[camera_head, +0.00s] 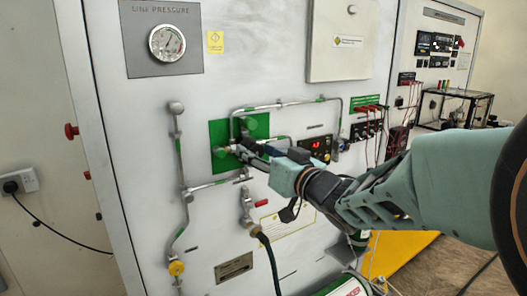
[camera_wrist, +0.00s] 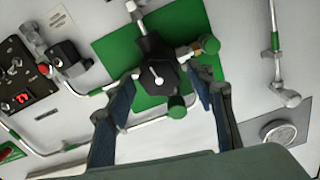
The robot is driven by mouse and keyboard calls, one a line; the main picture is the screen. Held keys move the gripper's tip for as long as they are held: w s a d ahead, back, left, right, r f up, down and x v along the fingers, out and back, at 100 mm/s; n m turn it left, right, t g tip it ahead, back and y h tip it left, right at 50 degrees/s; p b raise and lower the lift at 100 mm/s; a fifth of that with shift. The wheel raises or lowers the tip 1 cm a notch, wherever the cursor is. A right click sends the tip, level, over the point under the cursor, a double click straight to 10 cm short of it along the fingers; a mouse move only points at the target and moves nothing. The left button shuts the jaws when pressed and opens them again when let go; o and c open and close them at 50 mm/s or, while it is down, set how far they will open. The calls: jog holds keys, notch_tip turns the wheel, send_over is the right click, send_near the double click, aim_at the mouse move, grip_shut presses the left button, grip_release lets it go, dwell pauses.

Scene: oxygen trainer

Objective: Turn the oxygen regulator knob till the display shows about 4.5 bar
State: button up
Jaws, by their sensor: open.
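My gripper (camera_wrist: 162,80) is open, with one blue finger on each side of the knob. I cannot tell whether either finger touches it. In the head view my gripper (camera_head: 243,150) is at the green panel (camera_head: 217,133) and hides the knob.
Metal pipes (camera_head: 178,150) and green fittings surround the green panel, close to my fingers. A round line pressure gauge (camera_head: 167,43) is at upper left. Red cables (camera_head: 370,125) hang at right. A hose (camera_head: 268,262) runs below.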

jog(key=shift+c, duration=0.6)
jog(key=c, duration=1)
jog(key=shift+r+m+p, duration=0.15)
jog(key=shift+m+p, duration=0.45)
jog(key=shift+p, duration=0.1)
jog(key=shift+c, duration=0.3)
jog(key=shift+m, duration=0.5)
jog(key=o, duration=1.2)
jog(key=shift+f, duration=0.25)
